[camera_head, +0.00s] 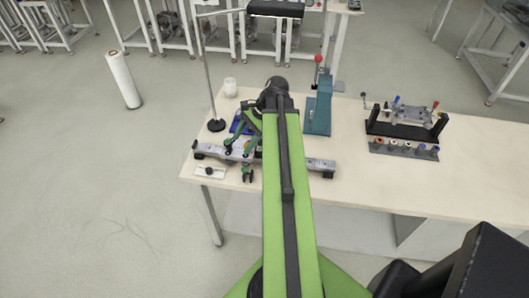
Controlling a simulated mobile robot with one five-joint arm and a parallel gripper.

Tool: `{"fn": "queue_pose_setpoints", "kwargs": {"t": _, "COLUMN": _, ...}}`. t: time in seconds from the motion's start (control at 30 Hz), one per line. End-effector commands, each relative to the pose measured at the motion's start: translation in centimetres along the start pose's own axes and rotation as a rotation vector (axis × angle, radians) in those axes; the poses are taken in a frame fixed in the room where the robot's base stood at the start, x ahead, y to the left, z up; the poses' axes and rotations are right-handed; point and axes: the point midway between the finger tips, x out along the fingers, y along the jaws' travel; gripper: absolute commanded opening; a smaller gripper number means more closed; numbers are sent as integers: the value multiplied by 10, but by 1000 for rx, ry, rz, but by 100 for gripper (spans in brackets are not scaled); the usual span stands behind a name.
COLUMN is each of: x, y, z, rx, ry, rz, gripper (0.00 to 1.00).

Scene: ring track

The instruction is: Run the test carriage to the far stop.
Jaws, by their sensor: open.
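A grey rail (318,164) lies across the left part of the pale table, with dark end pieces at its left and right ends. My green gripper (238,163) is open over the left half of the rail. One finger is near the rail and the other shows at its front side. I cannot clearly make out the test carriage. My green arm and gripper cover the middle of the rail. I cannot tell whether the gripper touches anything.
A blue press (319,112) with a red knob stands behind the rail. A small plate with a black knob (209,171) lies at the front left. A lamp base (216,125), a white cup (230,87) and a black fixture (406,129) are also on the table.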

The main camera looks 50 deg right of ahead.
Motion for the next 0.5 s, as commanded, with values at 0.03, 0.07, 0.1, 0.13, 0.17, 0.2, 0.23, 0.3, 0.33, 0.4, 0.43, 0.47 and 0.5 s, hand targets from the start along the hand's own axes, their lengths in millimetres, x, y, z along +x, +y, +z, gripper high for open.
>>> {"fn": "queue_pose_setpoints", "kwargs": {"t": 0.03, "x": -21, "y": 15, "z": -34, "rx": 158, "ry": -25, "rz": -62, "gripper": 55}}
{"fn": "queue_pose_setpoints", "kwargs": {"t": 0.07, "x": -33, "y": 24, "z": -49, "rx": 246, "ry": -45, "rz": -96, "gripper": 55}}
{"fn": "queue_pose_setpoints", "kwargs": {"t": 0.1, "x": -49, "y": 34, "z": -66, "rx": 355, "ry": -70, "rz": -140, "gripper": 55}}
{"fn": "queue_pose_setpoints", "kwargs": {"t": 0.13, "x": -60, "y": 43, "z": -78, "rx": 429, "ry": -89, "rz": -169, "gripper": 55}}
{"fn": "queue_pose_setpoints", "kwargs": {"t": 0.17, "x": -70, "y": 51, "z": -89, "rx": 496, "ry": -108, "rz": -197, "gripper": 55}}
{"fn": "queue_pose_setpoints", "kwargs": {"t": 0.2, "x": -82, "y": 61, "z": -100, "rx": 574, "ry": -131, "rz": -229, "gripper": 55}}
{"fn": "queue_pose_setpoints", "kwargs": {"t": 0.23, "x": -90, "y": 68, "z": -108, "rx": 624, "ry": -147, "rz": -249, "gripper": 55}}
{"fn": "queue_pose_setpoints", "kwargs": {"t": 0.3, "x": -104, "y": 80, "z": -121, "rx": 713, "ry": -176, "rz": -287, "gripper": 55}}
{"fn": "queue_pose_setpoints", "kwargs": {"t": 0.33, "x": -109, "y": 85, "z": -125, "rx": 739, "ry": -185, "rz": -299, "gripper": 55}}
{"fn": "queue_pose_setpoints", "kwargs": {"t": 0.4, "x": -115, "y": 90, "z": -130, "rx": 779, "ry": -200, "rz": -316, "gripper": 55}}
{"fn": "queue_pose_setpoints", "kwargs": {"t": 0.43, "x": -117, "y": 92, "z": -131, "rx": 788, "ry": -203, "rz": -319, "gripper": 55}}
{"fn": "queue_pose_setpoints", "kwargs": {"t": 0.47, "x": -118, "y": 92, "z": -131, "rx": 793, "ry": -205, "rz": -321, "gripper": 55}}
{"fn": "queue_pose_setpoints", "kwargs": {"t": 0.5, "x": -118, "y": 92, "z": -131, "rx": 796, "ry": -206, "rz": -322, "gripper": 55}}
